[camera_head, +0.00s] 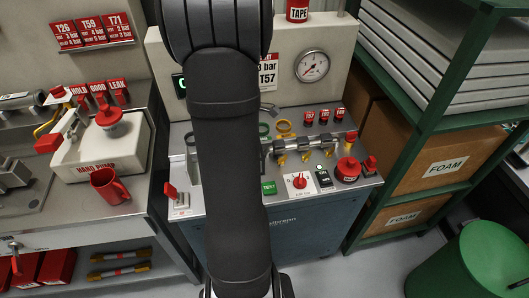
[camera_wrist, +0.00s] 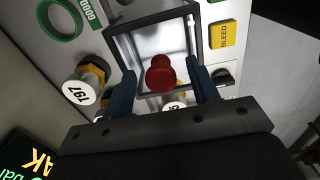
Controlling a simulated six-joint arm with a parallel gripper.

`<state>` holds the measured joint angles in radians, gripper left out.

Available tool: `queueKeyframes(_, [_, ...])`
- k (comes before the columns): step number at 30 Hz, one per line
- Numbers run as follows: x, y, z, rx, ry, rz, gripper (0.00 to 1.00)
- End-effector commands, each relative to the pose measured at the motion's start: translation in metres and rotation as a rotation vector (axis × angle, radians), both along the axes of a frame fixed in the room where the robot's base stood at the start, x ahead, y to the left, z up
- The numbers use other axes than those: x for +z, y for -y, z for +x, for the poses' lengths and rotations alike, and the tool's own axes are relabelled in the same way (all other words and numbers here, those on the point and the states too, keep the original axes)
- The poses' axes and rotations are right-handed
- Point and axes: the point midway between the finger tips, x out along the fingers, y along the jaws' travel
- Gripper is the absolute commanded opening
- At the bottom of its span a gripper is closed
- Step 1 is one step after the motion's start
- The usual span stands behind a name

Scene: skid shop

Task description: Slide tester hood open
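In the wrist view, the tester hood (camera_wrist: 203,22) is a dark-edged clear frame over a pale recess, with a red knob (camera_wrist: 160,73) near its lower edge. My gripper (camera_wrist: 158,66) has its two blue fingers spread apart, one on each side of the knob, with a gap showing on both sides. In the head view, my arm covers the middle of the tester bench (camera_head: 228,222), and the gripper and most of the hood are hidden behind it.
White-capped fittings (camera_wrist: 77,93) sit close to the left finger. A yellow BLEED button (camera_wrist: 222,35) is right of the hood. The bench also carries a gauge (camera_head: 312,66), valves (camera_head: 305,145) and a red button (camera_head: 348,169). A green shelf (camera_head: 440,110) stands at right.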

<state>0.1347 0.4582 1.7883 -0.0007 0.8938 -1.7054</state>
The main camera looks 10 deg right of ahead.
Motion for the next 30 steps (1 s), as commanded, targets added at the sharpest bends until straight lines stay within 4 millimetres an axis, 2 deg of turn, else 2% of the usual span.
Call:
queueKeyframes(8, [0.008, 0.000, 0.000, 0.000, 0.001, 0.000, 0.55])
queueKeyframes(30, [0.067, 0.000, 0.000, 0.000, 0.001, 0.000, 0.55])
